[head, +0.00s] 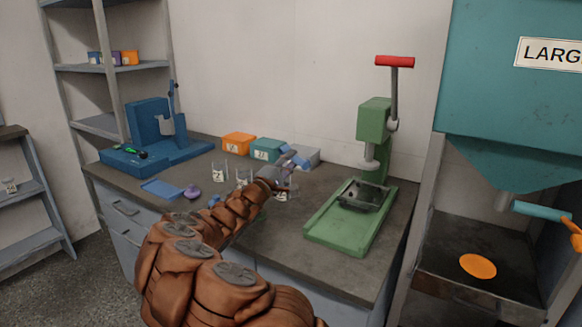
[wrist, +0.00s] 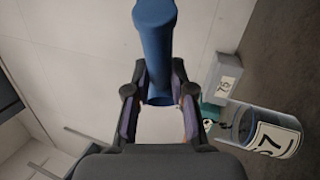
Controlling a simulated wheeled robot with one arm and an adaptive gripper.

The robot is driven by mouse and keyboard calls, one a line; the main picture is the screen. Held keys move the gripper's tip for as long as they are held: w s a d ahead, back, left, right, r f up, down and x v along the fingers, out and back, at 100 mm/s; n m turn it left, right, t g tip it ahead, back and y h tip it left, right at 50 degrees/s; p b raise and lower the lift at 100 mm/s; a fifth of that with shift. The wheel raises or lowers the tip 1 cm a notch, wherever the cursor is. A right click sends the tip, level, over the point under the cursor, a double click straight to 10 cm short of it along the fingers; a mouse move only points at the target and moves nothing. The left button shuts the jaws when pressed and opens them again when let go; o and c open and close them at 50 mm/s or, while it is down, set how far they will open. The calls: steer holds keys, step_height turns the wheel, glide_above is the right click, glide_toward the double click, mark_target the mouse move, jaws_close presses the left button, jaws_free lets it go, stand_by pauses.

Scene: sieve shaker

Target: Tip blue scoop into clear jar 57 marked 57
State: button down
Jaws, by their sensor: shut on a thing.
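My gripper (head: 287,163) is shut on the blue scoop (head: 294,156), above the back middle of the bench. In the wrist view the blue scoop (wrist: 154,45) is held between the fingers of my gripper (wrist: 160,92); its bowl and contents cannot be made out. The clear jar marked 57 (wrist: 277,140) is at the lower right of the wrist view, beside and apart from the gripper. In the head view a clear jar (head: 281,194) stands just below my gripper, partly hidden by it; its number is too small to read.
Two more clear jars (head: 220,173) stand left of my gripper. Orange (head: 238,143), teal (head: 265,150) and grey (head: 309,157) boxes line the wall. A green press (head: 372,150) is right, a blue stand (head: 150,125) left. A purple object (head: 192,191) and blue tray (head: 161,189) lie on the bench.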

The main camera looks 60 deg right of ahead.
stand_by(0.5)
steer(key=shift+s+d+r+m+y+p, duration=0.1)
steer(key=shift+r+m+y+p, duration=0.4)
steer(key=shift+r+y+p, duration=0.4)
steer(key=shift+d+f+m+y+p, duration=0.15)
steer(key=shift+m+y+p, duration=0.25)
steer(key=shift+p, duration=0.5)
steer(key=shift+s+f+y, duration=0.1)
steer(key=shift+f+y, duration=0.15)
steer(key=shift+y, duration=0.25)
steer(key=shift+r+p, duration=0.1)
steer(key=shift+p, duration=0.2)
